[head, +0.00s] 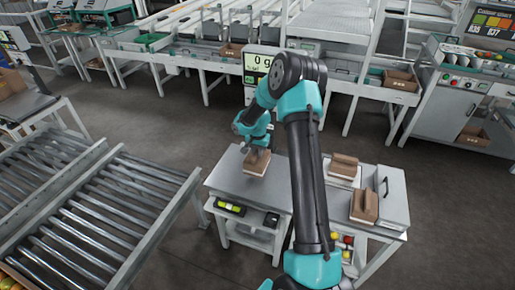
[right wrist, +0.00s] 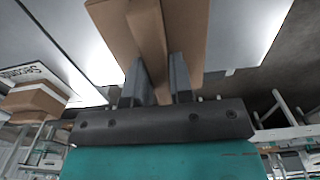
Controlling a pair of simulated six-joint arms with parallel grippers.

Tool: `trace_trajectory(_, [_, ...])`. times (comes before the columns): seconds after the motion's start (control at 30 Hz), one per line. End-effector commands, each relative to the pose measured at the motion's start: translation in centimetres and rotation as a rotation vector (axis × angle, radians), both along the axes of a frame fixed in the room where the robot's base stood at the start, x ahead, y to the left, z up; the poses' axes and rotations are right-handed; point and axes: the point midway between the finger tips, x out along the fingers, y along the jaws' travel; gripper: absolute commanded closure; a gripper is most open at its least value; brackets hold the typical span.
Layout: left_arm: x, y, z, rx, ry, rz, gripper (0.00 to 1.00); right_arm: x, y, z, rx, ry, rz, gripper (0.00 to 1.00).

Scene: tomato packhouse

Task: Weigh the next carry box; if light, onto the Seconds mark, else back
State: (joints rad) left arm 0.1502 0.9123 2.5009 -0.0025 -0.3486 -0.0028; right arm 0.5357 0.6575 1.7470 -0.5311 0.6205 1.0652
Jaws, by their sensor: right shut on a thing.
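My right gripper (head: 257,147) is shut on the raised middle handle of a brown carry box (head: 256,164), over the grey top of the weighing bench (head: 226,172). The box also shows in the right wrist view (right wrist: 197,22), its handle between the two fingers (right wrist: 156,82). Whether its base touches the bench top is unclear. The scale display (head: 258,63) reads 0 g. A second carry box (head: 344,164) sits on a white patch, and a third (head: 364,206) stands nearer. The Seconds mark (right wrist: 28,72) shows in the right wrist view, beside another box (right wrist: 38,101). My left gripper is out of view.
A roller conveyor (head: 100,215) fills the left side. A yellow-green level-like item (head: 230,208) is on the bench front.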

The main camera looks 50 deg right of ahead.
Motion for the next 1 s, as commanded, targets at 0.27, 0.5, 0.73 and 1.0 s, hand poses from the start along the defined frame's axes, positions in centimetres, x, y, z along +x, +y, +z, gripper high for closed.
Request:
trace_trajectory(0.27, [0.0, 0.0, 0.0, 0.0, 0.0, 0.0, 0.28, 0.0, 0.0, -2.1, 0.001, 0.0, 0.0, 1.0])
trace_trajectory(0.5, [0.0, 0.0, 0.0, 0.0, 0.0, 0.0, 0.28, 0.0, 0.0, -3.0, 0.0, 0.0, 0.0, 1.0])
trace_trajectory(0.73, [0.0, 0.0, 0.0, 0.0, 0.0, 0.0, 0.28, 0.0, 0.0, -3.1, -0.001, 0.0, 0.0, 1.0])
trace_trajectory(1.0, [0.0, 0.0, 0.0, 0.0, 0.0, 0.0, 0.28, 0.0, 0.0, -3.1, -0.001, 0.0, 0.0, 1.0])
